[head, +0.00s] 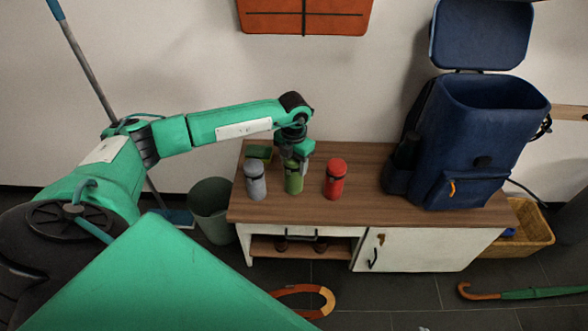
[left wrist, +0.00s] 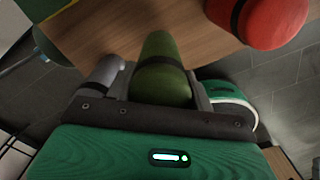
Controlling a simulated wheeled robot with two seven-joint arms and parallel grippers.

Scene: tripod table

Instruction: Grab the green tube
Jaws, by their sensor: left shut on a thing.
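The green tube (head: 293,181) stands upright on the wooden cabinet top, between a grey tube (head: 255,181) and a red tube (head: 335,179). My left gripper (head: 294,163) comes down over its upper part and is shut on it. In the left wrist view the green tube (left wrist: 161,75) sits between the two fingers (left wrist: 160,88), with a dark band around it. The red tube (left wrist: 268,18) shows at the top right there, apart from the fingers. My right gripper is in neither view.
An open blue backpack (head: 470,135) stands on the right of the cabinet top (head: 375,205). A small green and yellow object (head: 258,153) lies behind the grey tube. A bin (head: 211,208) stands left of the cabinet and a wicker basket (head: 528,230) right of it.

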